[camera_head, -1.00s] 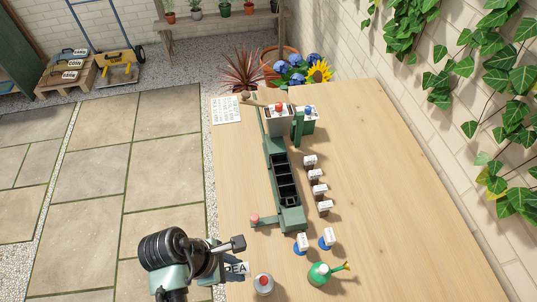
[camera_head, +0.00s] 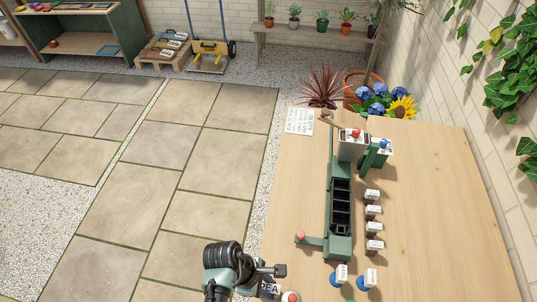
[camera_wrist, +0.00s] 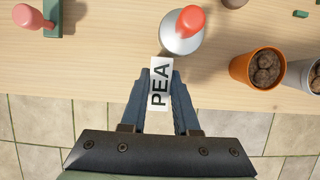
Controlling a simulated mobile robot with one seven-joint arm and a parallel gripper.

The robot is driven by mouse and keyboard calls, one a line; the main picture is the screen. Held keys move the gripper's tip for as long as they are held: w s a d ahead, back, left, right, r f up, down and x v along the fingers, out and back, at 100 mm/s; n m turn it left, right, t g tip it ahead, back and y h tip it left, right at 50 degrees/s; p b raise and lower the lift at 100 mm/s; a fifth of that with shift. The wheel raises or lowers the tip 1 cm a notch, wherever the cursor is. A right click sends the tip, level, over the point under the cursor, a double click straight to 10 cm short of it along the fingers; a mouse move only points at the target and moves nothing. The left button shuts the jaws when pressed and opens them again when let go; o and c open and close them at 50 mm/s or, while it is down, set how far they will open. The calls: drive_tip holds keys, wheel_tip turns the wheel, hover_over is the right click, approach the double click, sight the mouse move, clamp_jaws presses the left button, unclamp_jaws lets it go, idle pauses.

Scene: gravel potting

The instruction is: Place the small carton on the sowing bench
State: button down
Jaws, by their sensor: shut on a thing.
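A small white carton (camera_wrist: 160,85) with the label PEA is held between the two dark fingers of my gripper (camera_wrist: 160,98). In the head view the carton (camera_head: 269,288) shows partly at the bottom, beside my gripper (camera_head: 264,281). The wooden bench (camera_head: 430,240) stands to the right of my gripper and carries a green sowing device (camera_head: 341,200) with a row of black cells. In the wrist view the carton is close to the bench edge (camera_wrist: 90,85) and a red-capped bottle (camera_wrist: 182,30). I cannot tell its height above the bench.
Small labelled blocks (camera_head: 373,211) stand right of the green device, with two blue-based ones (camera_head: 366,278) nearer. An orange pot (camera_wrist: 257,68) and a grey pot (camera_wrist: 304,74) stand near the bench edge. The bench's right side is clear. Paving (camera_head: 200,215) lies to the left.

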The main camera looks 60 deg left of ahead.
drive_tip(key=shift+f, duration=0.1)
drive_tip(key=c, duration=0.7)
unclamp_jaws()
drive_tip(key=shift+o, duration=0.2)
drive_tip(key=v, duration=1.2)
drive_tip(key=shift+w+a, duration=0.1)
